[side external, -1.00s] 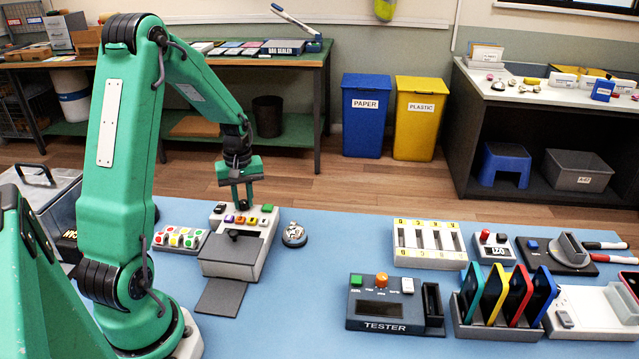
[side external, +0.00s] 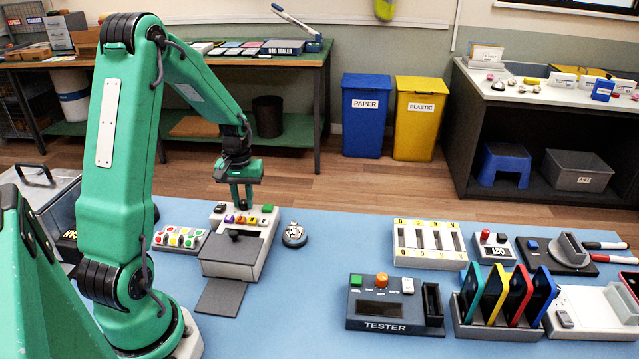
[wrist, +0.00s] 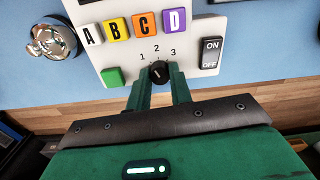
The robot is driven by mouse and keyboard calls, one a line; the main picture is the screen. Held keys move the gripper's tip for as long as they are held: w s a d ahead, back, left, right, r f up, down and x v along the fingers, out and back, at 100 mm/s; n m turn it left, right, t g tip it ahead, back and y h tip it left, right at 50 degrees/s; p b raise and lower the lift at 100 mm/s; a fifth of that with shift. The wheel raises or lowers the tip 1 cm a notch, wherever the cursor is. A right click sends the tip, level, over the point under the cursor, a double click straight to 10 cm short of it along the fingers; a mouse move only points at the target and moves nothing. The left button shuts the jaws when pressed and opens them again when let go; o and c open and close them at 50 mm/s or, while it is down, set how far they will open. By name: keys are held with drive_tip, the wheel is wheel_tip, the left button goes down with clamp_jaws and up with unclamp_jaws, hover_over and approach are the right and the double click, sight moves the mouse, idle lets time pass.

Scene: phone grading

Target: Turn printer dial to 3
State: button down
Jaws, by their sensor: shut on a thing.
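The printer (side external: 232,268) is a light grey box on the blue mat, below my gripper in the side view. In the wrist view its panel (wrist: 127,55) has buttons A, B, C and D, a green button (wrist: 112,77) and an ON/OFF switch (wrist: 210,54). The black dial (wrist: 159,72) sits below the printed marks 1, 2 and 3. My gripper (wrist: 159,80) is shut on the dial, one green finger on each side. It also shows in the side view (side external: 241,203), pointing down at the panel. The dial's pointer mark is too small to read with certainty.
A tray of coloured dots (side external: 180,239) stands left of the printer and a silver bell-like object (side external: 294,235) stands right of it. A tester (side external: 385,315) and a rack of phones (side external: 503,300) stand farther right. The mat between is clear.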

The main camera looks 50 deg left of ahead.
sight(243, 203)
drive_tip(key=m, duration=0.6)
drive_tip(key=shift+w+d+m, duration=0.15)
drive_tip(key=shift+m, duration=0.15)
drive_tip(key=m, duration=0.4)
drive_tip(key=shift+d+t, duration=0.1)
drive_tip(key=shift+t, duration=0.2)
drive_tip(key=shift+s+m, duration=0.2)
drive_tip(key=shift+m, duration=1.1)
drive_tip(key=c, duration=1.3)
unclamp_jaws()
drive_tip(key=shift+o, duration=0.2)
drive_tip(key=shift+r+y, duration=0.3)
drive_tip(key=shift+r, duration=0.55)
drive_tip(key=shift+s+r, duration=0.1)
drive_tip(key=shift+r, duration=2.95)
